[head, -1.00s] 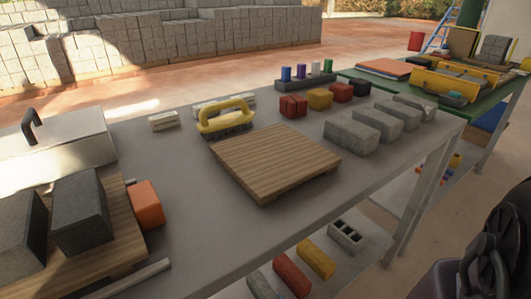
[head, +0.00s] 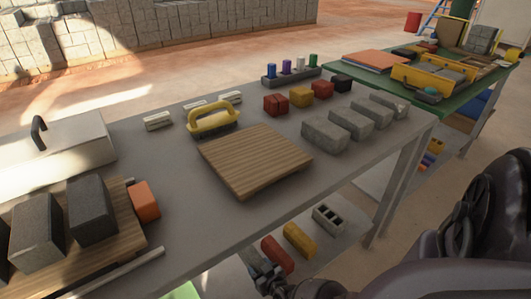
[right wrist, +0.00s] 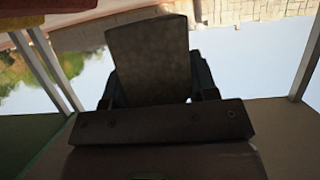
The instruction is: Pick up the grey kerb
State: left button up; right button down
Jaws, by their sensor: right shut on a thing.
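My right gripper (head: 264,274) is low at the bottom of the head view, at the lower shelf beside the red block (head: 277,254). In the right wrist view it is shut on a dark grey block, the grey kerb (right wrist: 150,62), which stands out between the fingers. In the head view the kerb is mostly hidden by the gripper, and I cannot tell whether it is clear of the shelf. My left gripper is not in view.
The lower shelf also holds a yellow block (head: 299,240) and a hollow grey block (head: 328,217). The tabletop (head: 200,225) above carries a slatted wooden board (head: 255,158), a yellow-handled brush (head: 212,118) and several grey blocks. A table leg (head: 395,190) stands right of the shelf.

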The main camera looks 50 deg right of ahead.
jog(key=r+p, duration=0.1)
jog(key=r, duration=0.1)
jog(key=r+p, duration=0.1)
jog(key=r, duration=0.2)
jog(key=w+r+p, duration=0.1)
jog(key=r+p, duration=0.1)
jog(key=r, duration=0.1)
jog(key=shift+r, duration=0.1)
jog(key=shift+s+r+p, duration=0.2)
jog(key=shift+r+p, duration=0.3)
jog(key=shift+r, duration=0.3)
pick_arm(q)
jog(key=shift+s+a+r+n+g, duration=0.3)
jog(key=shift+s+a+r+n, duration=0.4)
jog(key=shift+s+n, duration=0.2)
pick_arm(e)
jog(key=shift+r, duration=0.15)
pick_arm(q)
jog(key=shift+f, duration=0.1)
pick_arm(e)
jog(key=shift+s, duration=0.15)
